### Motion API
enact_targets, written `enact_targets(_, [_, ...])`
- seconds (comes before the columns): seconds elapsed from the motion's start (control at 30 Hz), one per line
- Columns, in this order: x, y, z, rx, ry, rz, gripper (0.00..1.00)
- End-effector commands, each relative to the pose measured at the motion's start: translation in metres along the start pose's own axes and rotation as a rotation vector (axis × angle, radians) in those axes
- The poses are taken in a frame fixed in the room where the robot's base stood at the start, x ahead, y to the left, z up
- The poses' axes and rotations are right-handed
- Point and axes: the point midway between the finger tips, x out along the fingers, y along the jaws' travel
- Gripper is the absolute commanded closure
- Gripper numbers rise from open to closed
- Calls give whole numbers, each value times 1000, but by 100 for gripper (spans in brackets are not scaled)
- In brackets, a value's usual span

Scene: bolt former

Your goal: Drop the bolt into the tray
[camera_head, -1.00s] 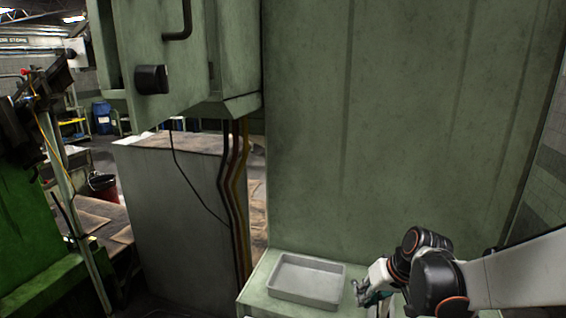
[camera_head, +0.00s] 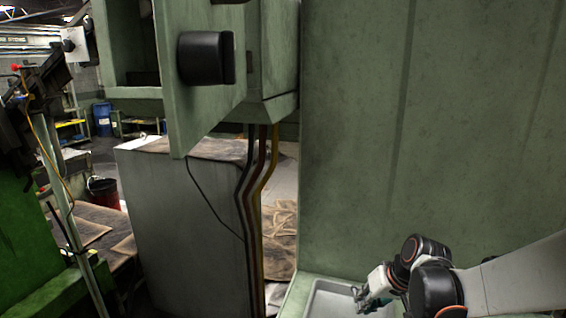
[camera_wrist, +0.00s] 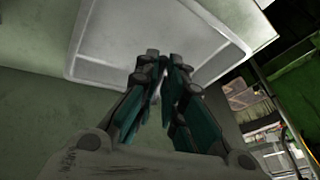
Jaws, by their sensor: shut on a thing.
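The light grey tray (camera_head: 326,298) sits on a green ledge at the bottom of the head view, partly cut off by the frame edge. My gripper (camera_head: 361,297) is over the tray's right part, in front of the green machine wall. In the wrist view the tray (camera_wrist: 110,38) fills the upper middle and looks empty where I can see it. My gripper's fingers (camera_wrist: 163,66) are close together there, overlapping the tray's near rim in the picture. A small pale piece of the bolt (camera_wrist: 157,94) shows between the fingers; most of it is hidden.
A tall green machine wall (camera_head: 430,130) stands right behind the tray. Left of it are hanging cables (camera_head: 254,200), a grey cabinet (camera_head: 185,235) and a green panel with a black knob (camera_head: 205,58). The green ledge (camera_wrist: 40,115) shows beside the tray.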

Motion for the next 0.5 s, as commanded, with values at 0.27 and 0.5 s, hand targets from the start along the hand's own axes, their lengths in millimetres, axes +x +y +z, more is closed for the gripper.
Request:
enact_targets(0.27, [22,6,9,0,0,0,100])
enact_targets(0.5, [21,6,9,0,0,0,100])
